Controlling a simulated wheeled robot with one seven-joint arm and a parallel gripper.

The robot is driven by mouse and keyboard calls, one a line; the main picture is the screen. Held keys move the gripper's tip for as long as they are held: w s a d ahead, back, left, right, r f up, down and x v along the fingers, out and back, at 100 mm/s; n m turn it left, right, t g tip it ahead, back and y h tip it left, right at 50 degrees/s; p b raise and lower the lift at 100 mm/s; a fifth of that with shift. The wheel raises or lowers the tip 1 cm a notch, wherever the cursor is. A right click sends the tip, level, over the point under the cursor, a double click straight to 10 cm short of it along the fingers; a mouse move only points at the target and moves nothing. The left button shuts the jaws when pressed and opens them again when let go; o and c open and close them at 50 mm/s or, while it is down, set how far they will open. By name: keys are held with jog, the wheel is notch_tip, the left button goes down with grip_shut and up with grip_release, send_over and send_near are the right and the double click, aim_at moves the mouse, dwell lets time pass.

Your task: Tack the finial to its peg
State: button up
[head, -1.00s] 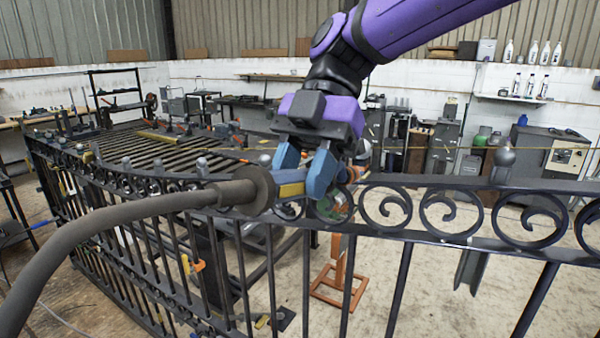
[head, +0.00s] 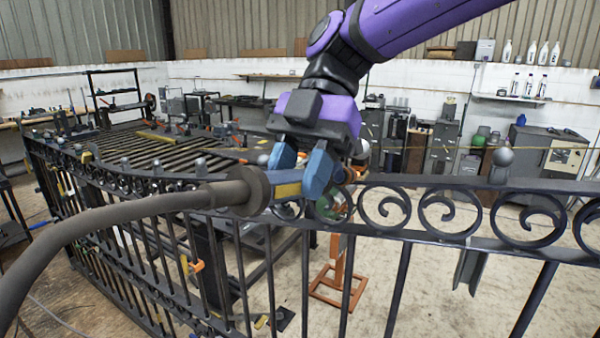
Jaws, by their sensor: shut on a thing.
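My gripper (head: 302,178), with blue fingers, is shut on a torch-like tool (head: 287,190) just above the gate's top rail. The tool has a blue and yellow body, a dark round collar and a thick dark hose (head: 100,222) running to the lower left. Its front end is hidden behind the fingers. A grey ball finial (head: 502,157) sits on the gate's top rail, well to the right of my gripper. Smaller grey knobs (head: 201,167) stand along the rail to the left. I cannot tell which finial is loose, and no bare peg shows clearly.
The dark iron gate (head: 460,238) with scrolls and bars crosses the whole view. Behind it are a slatted bench (head: 150,150), an orange stand (head: 338,285) and grey cabinets (head: 545,160). The air above the rail to the right of my gripper is free.

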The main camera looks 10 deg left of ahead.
aim_at(247, 168)
jog(key=shift+s+a+r, duration=0.5)
jog(key=shift+s+a, duration=0.05)
jog(key=shift+s, duration=0.85)
jog(key=shift+s+a+r, duration=0.45)
jog(key=shift+s+a, duration=0.15)
jog(key=shift+s, duration=0.75)
jog(key=shift+s+a+r, duration=0.5)
jog(key=shift+s+a, duration=0.05)
jog(key=shift+s, duration=0.85)
